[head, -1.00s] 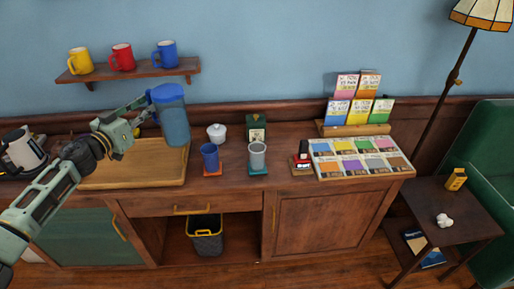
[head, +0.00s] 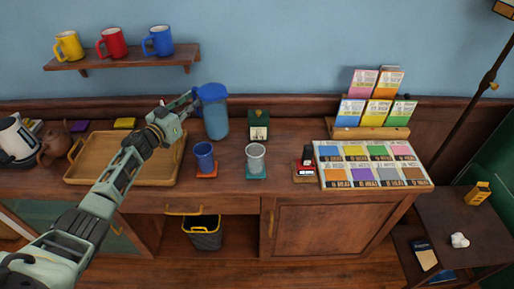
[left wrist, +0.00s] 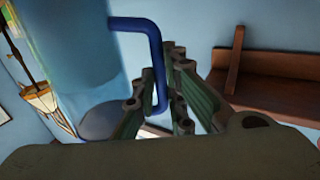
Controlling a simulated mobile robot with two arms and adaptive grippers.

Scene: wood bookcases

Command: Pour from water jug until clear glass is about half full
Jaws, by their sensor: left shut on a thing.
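The water jug (head: 215,115) has a blue lid and a see-through blue body. My left gripper (head: 190,101) is shut on its handle and holds it upright or nearly so, above the counter behind the blue cup. In the left wrist view the blue handle (left wrist: 157,65) passes between the fingers (left wrist: 155,95), beside the jug body (left wrist: 70,45). The clear glass (head: 256,159) stands upright on a teal coaster (head: 256,174), to the right of and nearer than the jug. I cannot make out any water in it. My right gripper is not in view.
A blue cup (head: 204,157) on an orange coaster stands left of the glass. A wooden tray (head: 120,180), a small green box (head: 259,126), a red-and-black item (head: 306,160) and a packet display (head: 375,165) share the counter (head: 225,185). A mug shelf (head: 125,60) hangs above.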

